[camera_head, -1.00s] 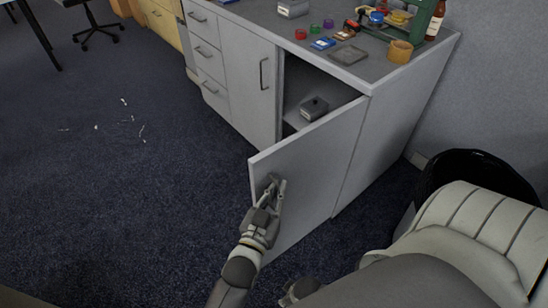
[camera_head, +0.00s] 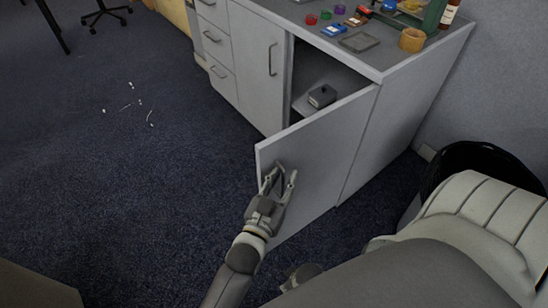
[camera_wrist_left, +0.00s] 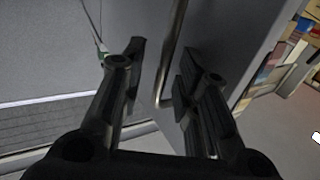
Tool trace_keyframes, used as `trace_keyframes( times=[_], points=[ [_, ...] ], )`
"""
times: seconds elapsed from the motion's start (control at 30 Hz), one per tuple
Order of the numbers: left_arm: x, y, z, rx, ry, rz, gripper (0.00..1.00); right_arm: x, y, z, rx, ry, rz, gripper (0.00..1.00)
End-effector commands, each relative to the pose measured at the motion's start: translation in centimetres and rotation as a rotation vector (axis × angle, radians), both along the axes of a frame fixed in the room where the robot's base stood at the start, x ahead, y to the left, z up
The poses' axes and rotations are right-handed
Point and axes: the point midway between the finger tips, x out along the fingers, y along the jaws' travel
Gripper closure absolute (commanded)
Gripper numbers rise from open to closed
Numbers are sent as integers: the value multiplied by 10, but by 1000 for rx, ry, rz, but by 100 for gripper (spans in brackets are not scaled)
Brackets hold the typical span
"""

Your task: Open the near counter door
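The near counter door (camera_head: 322,150) is a grey panel standing part-way open at the counter's near end. It swings out from an open compartment. A metal bar handle (camera_wrist_left: 174,60) on the door runs between the fingers of my left gripper (camera_wrist_left: 160,80) in the left wrist view. The fingers are spread apart, with a gap to the handle. In the head view my left gripper (camera_head: 279,180) is at the door's outer face, near its free edge. The fingers partly hide the handle there.
The counter (camera_head: 425,100) has a closed door (camera_head: 258,70) and drawers beside the compartment. A small dark box (camera_head: 321,96) lies inside on a shelf. A black bin (camera_head: 470,160) stands at right by the wall. Open carpet lies left of the door.

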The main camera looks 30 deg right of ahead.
Motion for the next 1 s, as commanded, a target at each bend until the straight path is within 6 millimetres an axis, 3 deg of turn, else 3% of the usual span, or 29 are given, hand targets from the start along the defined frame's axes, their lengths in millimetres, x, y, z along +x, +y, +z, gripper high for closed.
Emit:
trace_keyframes(
  times=[0.6,1.0],
  points=[
    [-56,85,-1,0,1,-1,70,-1,-2,0,-3,1,-1,60],
    [-62,95,0,-1,-1,-1,70,-1,-3,0,-4,2,-1,60]
  ],
)
